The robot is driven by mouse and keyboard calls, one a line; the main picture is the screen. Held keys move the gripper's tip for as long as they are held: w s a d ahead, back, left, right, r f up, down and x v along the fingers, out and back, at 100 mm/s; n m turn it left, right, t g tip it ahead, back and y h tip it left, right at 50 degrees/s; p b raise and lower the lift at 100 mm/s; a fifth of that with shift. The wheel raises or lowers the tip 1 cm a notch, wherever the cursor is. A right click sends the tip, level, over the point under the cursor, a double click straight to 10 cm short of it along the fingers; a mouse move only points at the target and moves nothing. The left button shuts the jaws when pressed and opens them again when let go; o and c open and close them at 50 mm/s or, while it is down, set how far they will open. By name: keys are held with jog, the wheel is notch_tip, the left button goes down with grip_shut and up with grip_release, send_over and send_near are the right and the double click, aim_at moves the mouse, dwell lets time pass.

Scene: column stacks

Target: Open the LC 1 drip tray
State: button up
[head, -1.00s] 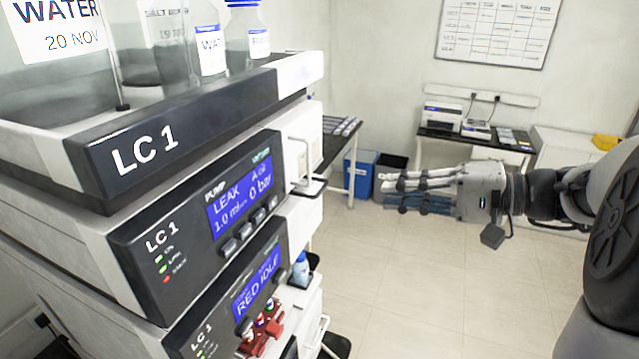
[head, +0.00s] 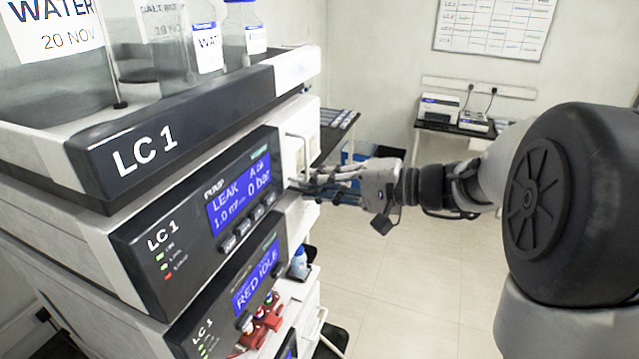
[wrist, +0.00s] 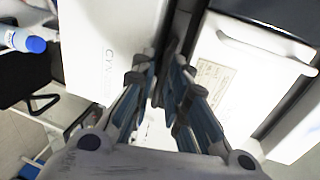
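I cannot pick out a drip tray for certain. My gripper (head: 310,184) is at the right edge of the pump module in the head view. Its grey-blue fingers (wrist: 163,75) are slightly apart and show nothing between them in the wrist view. They point toward a gap between two white panels. I cannot tell whether they touch anything.
A white unit with a bar handle (wrist: 265,45) is at the right in the wrist view. A blue-capped bottle (wrist: 22,40) is at the left. Red-fitted valves (head: 262,322) stick out from the lower stack. The tiled floor (head: 410,290) is clear.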

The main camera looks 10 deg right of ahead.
jog(key=shift+c, duration=0.5)
grip_shut()
